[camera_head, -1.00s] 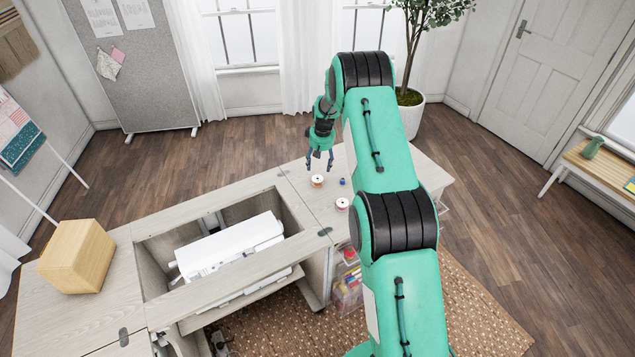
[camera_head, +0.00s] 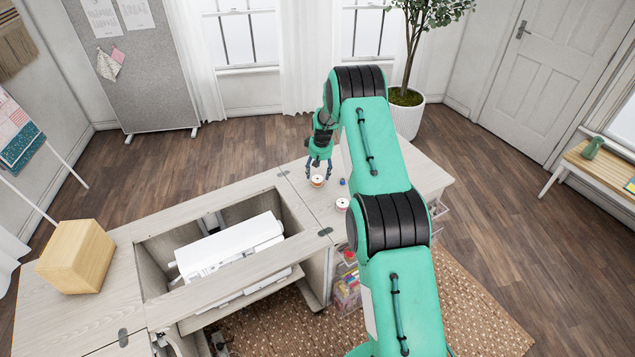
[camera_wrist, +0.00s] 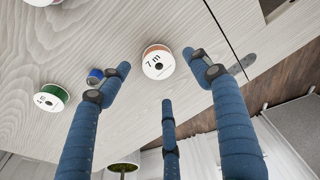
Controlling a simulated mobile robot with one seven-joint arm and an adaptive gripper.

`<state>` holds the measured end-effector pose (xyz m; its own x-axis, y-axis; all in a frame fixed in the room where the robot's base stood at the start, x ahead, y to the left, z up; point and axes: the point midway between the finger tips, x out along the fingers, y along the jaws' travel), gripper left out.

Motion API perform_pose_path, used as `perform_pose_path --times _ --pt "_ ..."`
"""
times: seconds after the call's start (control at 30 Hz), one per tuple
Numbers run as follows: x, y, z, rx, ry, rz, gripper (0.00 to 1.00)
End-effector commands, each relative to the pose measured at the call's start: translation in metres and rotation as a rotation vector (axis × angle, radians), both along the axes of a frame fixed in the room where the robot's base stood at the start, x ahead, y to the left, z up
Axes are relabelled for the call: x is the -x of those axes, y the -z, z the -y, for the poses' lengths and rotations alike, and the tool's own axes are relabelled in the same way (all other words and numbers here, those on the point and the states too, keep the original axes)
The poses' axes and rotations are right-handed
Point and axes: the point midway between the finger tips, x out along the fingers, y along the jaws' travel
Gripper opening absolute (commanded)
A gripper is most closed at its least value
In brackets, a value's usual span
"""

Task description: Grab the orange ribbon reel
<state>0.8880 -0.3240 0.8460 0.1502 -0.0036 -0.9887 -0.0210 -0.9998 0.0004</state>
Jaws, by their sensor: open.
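The orange ribbon reel (camera_head: 317,181) stands on the right part of the cabinet top, with its white round face up. In the wrist view the reel (camera_wrist: 158,63) shows an orange-brown rim and the mark "7 m". My gripper (camera_head: 320,172) is right at the reel, with its blue fingers spread. In the wrist view my gripper (camera_wrist: 160,75) is open and empty, with the reel between and just beyond the fingertips. I cannot tell whether any finger touches it.
A blue spool (camera_wrist: 96,76) and a green reel (camera_wrist: 50,97) lie near the left finger in the wrist view. Another white-faced reel (camera_head: 342,204) stands closer to the front. A white sewing machine (camera_head: 230,246) sits in the cabinet's opening. A wooden box (camera_head: 75,258) is at left.

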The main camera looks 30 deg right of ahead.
Motion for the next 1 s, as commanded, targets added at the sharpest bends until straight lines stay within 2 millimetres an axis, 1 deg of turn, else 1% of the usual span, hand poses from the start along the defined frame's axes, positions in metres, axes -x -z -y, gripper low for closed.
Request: perform_pose_path --times 0.03,0.2,0.4,0.57,1.0 --pt "0.001 0.006 0.000 -0.001 0.000 -0.002 0.63" --pt "0.000 0.023 0.000 -0.001 0.000 -0.003 0.63" --pt "-0.003 0.041 0.000 -0.001 0.000 -0.002 0.63" --pt "-0.005 0.045 0.001 0.000 0.000 0.000 0.63" --pt "-0.004 0.045 0.001 0.000 0.000 -0.001 0.63"
